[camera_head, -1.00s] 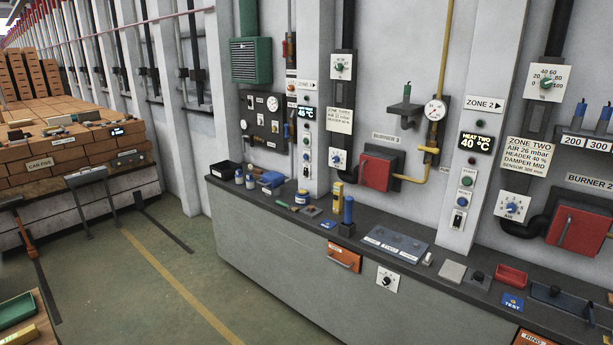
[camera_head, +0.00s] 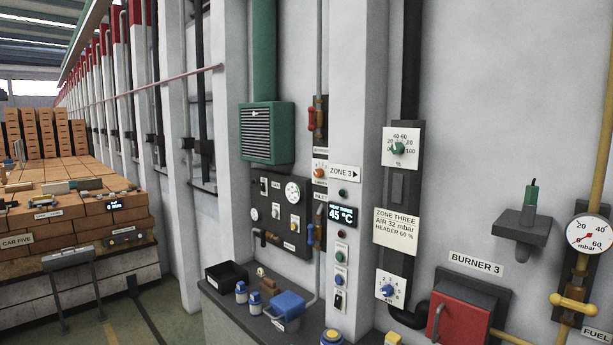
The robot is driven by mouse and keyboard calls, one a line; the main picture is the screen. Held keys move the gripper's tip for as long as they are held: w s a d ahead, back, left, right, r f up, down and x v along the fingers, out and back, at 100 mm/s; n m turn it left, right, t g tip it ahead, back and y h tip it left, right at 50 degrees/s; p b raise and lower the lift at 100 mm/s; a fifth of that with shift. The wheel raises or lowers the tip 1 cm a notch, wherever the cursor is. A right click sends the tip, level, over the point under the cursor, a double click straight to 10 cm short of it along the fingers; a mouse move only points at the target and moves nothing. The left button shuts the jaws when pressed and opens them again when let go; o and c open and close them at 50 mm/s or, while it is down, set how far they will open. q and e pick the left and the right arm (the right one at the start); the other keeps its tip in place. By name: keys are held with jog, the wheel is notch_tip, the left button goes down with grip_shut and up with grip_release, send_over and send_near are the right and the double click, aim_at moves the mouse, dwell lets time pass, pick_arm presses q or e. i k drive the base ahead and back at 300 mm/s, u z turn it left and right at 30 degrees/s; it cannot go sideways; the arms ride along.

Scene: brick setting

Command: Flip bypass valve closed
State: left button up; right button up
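No valve in view has a legible "bypass" label, so I cannot tell which one is the bypass valve. A red-handled valve (camera_head: 312,119) sits on the thin vertical pipe left of the Zone 3 pillar, its handle upright. A blue-handled valve (camera_head: 311,236) sits lower on the same pipe line, its handle also roughly upright, partly beside the pillar. A yellow valve handle (camera_head: 573,303) lies nearly level below the fuel gauge (camera_head: 590,234) at the right. Neither of my grippers shows in the head view.
A black gauge panel (camera_head: 268,228) hangs left of the valves. Below, a counter carries a black bin (camera_head: 227,274), a blue box (camera_head: 287,303) and small blue-capped jars (camera_head: 254,302). The red Burner 3 box (camera_head: 459,325) juts out at lower right. Brick stacks (camera_head: 90,213) stand left.

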aim_at(312, 128)
jog(key=k, duration=0.6)
jog(key=u, duration=0.55)
jog(key=i, duration=0.65)
jog(key=u, duration=0.7)
jog(key=i, duration=1.75)
jog(key=z, duration=1.35)
jog(key=i, duration=0.35)
jog(key=z, duration=0.25)
